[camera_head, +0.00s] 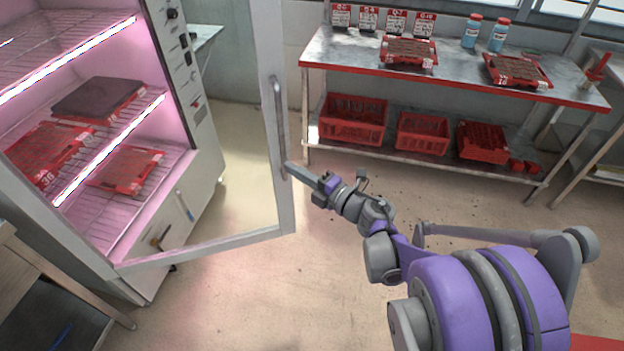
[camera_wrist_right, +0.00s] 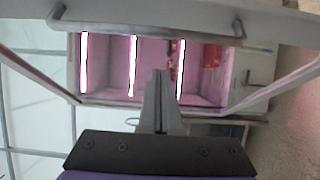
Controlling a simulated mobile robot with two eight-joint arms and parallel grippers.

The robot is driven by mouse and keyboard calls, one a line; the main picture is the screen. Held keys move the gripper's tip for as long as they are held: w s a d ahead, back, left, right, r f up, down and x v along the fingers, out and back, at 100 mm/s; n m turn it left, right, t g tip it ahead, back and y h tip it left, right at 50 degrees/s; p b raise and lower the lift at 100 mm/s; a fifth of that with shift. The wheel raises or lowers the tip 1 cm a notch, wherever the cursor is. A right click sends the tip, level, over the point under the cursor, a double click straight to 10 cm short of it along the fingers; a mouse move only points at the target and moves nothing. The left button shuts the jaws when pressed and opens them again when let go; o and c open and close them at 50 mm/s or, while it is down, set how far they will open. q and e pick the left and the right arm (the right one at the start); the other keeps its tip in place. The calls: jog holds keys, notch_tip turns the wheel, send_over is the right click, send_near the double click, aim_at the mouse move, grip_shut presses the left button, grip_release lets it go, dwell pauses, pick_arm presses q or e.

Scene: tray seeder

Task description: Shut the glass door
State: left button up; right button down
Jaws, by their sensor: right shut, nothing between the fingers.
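The glass door (camera_head: 288,215) of the lit cabinet stands wide open in the head view, swung out to the right of the cabinet (camera_head: 196,100). Its long grey handle (camera_head: 279,125) runs down the free edge. My right gripper (camera_head: 289,167) is shut and empty, its fingertips at the door's free edge near the lower end of the handle. I cannot tell if they touch it. In the right wrist view the closed fingers (camera_wrist_right: 160,75) point toward the door, with the handle (camera_wrist_right: 150,28) across the top and the pink-lit interior behind. My left gripper is not in view.
Red trays (camera_head: 128,170) lie on the cabinet's wire shelves. A metal table (camera_head: 340,50) with red trays, blue bottles and a lower shelf of red crates (camera_head: 352,118) stands at the back. A wooden bench (camera_head: 30,262) is at the lower left. The floor before the door is clear.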

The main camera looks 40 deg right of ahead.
jog(key=shift+w+d, duration=0.25)
jog(key=shift+w, duration=0.55)
jog(key=shift+w+d, duration=0.3)
jog(key=shift+w, duration=0.5)
jog(key=shift+w+d, duration=0.25)
jog(key=shift+w, duration=0.55)
